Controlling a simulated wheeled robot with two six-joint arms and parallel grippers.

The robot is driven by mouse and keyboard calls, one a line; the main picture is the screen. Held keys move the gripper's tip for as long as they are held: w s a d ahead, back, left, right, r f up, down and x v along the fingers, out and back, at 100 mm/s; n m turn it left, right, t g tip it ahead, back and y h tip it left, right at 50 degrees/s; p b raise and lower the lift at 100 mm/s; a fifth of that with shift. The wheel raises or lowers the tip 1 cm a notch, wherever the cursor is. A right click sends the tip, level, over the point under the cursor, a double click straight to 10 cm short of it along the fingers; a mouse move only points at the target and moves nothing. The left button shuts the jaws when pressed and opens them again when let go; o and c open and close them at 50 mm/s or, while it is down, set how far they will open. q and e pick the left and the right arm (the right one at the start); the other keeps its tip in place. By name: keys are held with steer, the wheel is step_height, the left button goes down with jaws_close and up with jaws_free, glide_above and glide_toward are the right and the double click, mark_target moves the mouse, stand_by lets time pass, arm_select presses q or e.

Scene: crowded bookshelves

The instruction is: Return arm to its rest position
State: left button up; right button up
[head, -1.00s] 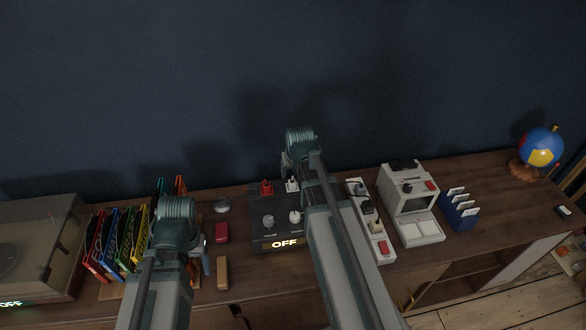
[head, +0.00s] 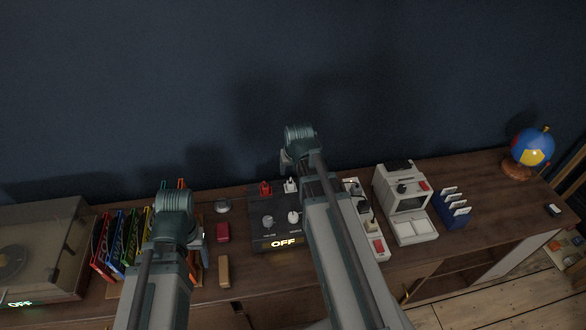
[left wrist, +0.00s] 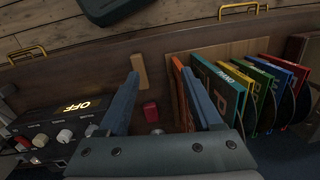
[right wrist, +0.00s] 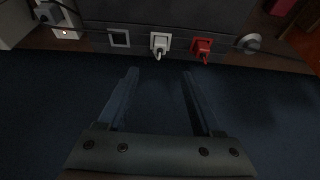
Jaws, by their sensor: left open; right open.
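In the head view my left arm reaches up from the bottom, and its left gripper (head: 204,240) is partly hidden behind its wrist, beside the upright record sleeves. In the left wrist view the left gripper (left wrist: 163,85) is open and empty, with a wooden block and a red block seen between its fingers. My right arm extends over the black control box (head: 266,222), with its right gripper (head: 285,160) by the dark wall. In the right wrist view the right gripper (right wrist: 160,74) is open and empty, facing the white plug (right wrist: 160,44) and red plug (right wrist: 203,48).
A turntable (head: 40,255) and coloured sleeves (head: 125,245) stand at left. A red block (head: 223,232) and wooden block (head: 224,270) lie near the left gripper. A white power strip (head: 377,245), grey-white machine (head: 405,205), blue card holder (head: 450,212) and globe (head: 533,147) stand at right.

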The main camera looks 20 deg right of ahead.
steer(key=shift+a, duration=0.1)
stand_by(0.4)
steer(key=s+a+n+g, duration=0.2)
steer(key=s+a, duration=0.6)
steer(key=a, duration=0.4)
steer(key=s+a+f+n+g, duration=0.1)
steer(key=s+a+n, duration=0.3)
steer(key=s+a, duration=0.4)
steer(key=a+g, duration=0.1)
steer(key=a, duration=0.2)
steer(key=shift+s+a+f+n+g, duration=0.25)
steer(key=shift+s+a+n+g, duration=0.05)
steer(key=shift+s+a+g, duration=0.1)
steer(key=shift+d, duration=0.1)
